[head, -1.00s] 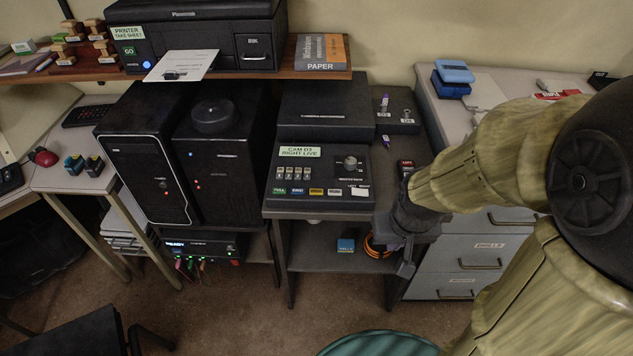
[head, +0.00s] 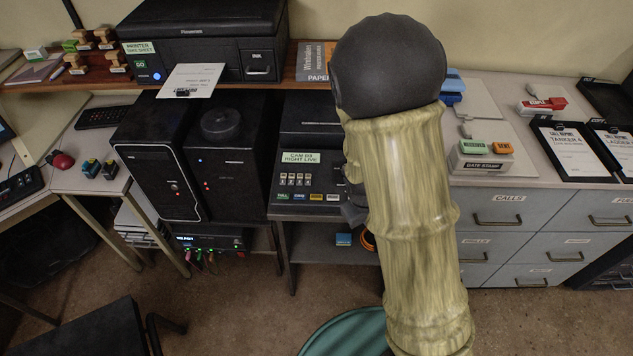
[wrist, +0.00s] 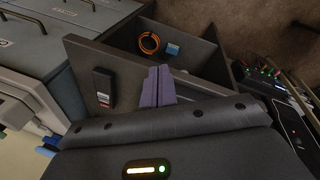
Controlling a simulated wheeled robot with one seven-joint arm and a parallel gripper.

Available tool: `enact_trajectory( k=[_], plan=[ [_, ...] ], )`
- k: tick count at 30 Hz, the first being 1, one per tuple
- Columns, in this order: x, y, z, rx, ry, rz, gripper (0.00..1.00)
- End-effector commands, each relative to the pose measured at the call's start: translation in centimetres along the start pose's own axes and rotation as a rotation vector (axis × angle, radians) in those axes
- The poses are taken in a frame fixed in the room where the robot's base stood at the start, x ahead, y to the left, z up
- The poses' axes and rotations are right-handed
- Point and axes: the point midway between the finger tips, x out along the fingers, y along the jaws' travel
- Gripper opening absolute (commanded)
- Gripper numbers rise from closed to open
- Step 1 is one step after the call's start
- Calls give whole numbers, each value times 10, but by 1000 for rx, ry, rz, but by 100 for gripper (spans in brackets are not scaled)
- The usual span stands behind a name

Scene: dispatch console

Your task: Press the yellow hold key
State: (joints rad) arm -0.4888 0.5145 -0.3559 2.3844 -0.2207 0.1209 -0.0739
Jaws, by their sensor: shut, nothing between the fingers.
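The control console (head: 287,177) with the label "CAM 03 RIGHT LIVE" stands in the middle of the head view. A row of small coloured keys runs along its front, with a yellow key (head: 317,197) between a blue and a pale one. Its lettering is too small to read. My arm covers the right part of the console in the head view. My gripper's fingers are hidden there. In the wrist view my gripper (wrist: 157,88) shows two purple fingers side by side, shut and empty. The yellow key is not seen in the wrist view.
Two black computer towers (head: 160,180) stand left of the console. Grey drawers (head: 505,220) stand to its right, with a date stamp set (head: 483,152) on top. In the wrist view a dark handset-like object (wrist: 103,88) lies near the fingers, and an orange coil (wrist: 149,42) sits beyond.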

Motion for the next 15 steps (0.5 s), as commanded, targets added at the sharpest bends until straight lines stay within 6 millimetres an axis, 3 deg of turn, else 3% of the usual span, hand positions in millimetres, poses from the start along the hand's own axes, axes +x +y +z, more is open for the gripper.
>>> enact_trajectory(
  k=[1, 8, 15],
  plan=[
    [-9, 0, -8, -66, -12, 26, 0],
    [-10, -2, -41, -375, -25, 167, 0],
    [-27, -9, -82, -746, -18, 338, 0]
  ],
)
